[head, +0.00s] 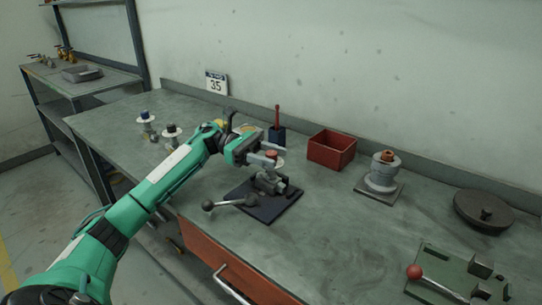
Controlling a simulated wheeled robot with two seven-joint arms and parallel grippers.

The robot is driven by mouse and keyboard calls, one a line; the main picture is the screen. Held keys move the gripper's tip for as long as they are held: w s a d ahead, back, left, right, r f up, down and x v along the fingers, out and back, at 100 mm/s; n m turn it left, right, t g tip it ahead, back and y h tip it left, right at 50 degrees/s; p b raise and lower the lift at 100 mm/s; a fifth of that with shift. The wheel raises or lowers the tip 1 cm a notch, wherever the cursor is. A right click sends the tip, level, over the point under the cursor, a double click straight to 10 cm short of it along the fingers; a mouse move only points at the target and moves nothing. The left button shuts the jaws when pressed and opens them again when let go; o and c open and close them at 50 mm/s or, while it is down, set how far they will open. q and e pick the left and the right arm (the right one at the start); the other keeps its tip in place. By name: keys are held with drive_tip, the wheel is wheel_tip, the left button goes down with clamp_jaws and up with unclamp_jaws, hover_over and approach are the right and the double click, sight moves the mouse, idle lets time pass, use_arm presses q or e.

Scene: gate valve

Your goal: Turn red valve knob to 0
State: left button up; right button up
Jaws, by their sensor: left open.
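My left gripper (268,153) is open above a grey valve body (268,183) on a dark base plate (275,208). A small red-orange knob (272,154) shows between or just beside its fingers, partly hidden by them. I cannot tell if the fingers touch it. A small display (216,84) by the wall reads 35. My right gripper is not in view.
A lever with dark ball ends (230,203) lies at the plate's left. A red bin (331,150), a grey flanged part (381,176), a dark round disc (484,210) and a green plate with a red-ball lever (450,278) stand to the right. Several small valve parts (147,121) stand left.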

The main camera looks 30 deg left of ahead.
use_arm(q)
drive_tip(key=shift+a, duration=0.45)
drive_tip(key=s+a+b, duration=0.1)
drive_tip(key=a, duration=1)
drive_tip(key=shift+b, duration=0.3)
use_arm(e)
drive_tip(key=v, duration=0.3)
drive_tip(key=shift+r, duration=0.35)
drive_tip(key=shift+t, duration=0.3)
